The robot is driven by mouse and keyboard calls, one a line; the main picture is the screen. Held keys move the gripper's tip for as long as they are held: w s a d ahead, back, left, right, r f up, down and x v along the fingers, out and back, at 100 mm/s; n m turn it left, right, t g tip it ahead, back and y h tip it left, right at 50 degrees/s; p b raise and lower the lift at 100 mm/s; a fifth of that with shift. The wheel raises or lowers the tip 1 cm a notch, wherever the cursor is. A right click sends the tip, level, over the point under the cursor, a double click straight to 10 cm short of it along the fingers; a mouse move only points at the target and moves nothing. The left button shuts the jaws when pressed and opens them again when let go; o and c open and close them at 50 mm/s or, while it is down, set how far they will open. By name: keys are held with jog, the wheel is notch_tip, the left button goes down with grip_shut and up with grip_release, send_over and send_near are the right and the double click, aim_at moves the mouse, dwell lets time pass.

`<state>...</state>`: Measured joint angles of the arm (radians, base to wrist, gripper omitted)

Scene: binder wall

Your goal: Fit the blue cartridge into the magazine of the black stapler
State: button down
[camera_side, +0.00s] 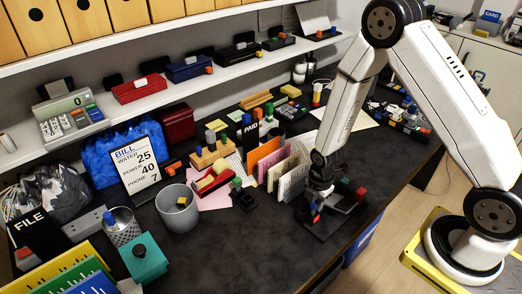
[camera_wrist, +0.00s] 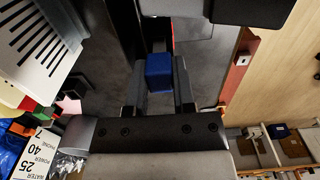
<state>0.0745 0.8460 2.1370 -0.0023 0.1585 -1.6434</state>
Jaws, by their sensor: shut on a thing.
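My gripper (camera_wrist: 160,88) is shut on a small blue block, the blue cartridge (camera_wrist: 158,72), which sits between the two dark fingers in the wrist view. In the side view my gripper (camera_side: 316,213) is low over the front right of the desk. A bit of blue shows at its fingertips.
Upright envelopes in a sorter (camera_side: 290,170) stand close left of my gripper. A red tape dispenser (camera_side: 213,183), a grey cup (camera_side: 178,210) and a bill card (camera_side: 138,170) are farther left. The desk's front edge is close by. The dark desktop at front centre is clear.

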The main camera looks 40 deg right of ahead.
jog(key=shift+f, duration=0.8)
jog(key=shift+c, duration=1.9)
grip_release()
jog(key=shift+r, duration=0.15)
jog(key=shift+r, duration=3.75)
jog(key=shift+r+m, duration=0.5)
jog(key=s+a+r+m+t, duration=0.1)
jog(key=s+r+m, duration=0.1)
jog(key=r+m, duration=0.4)
jog(key=s+a+r+m+t, duration=0.1)
jog(key=s+r+m, duration=0.2)
jog(key=r+m, duration=0.3)
jog(key=m, duration=0.5)
jog(key=shift+s+a+r+t, duration=0.25)
jog(key=shift+s+t, duration=0.05)
jog(key=shift+s, duration=0.05)
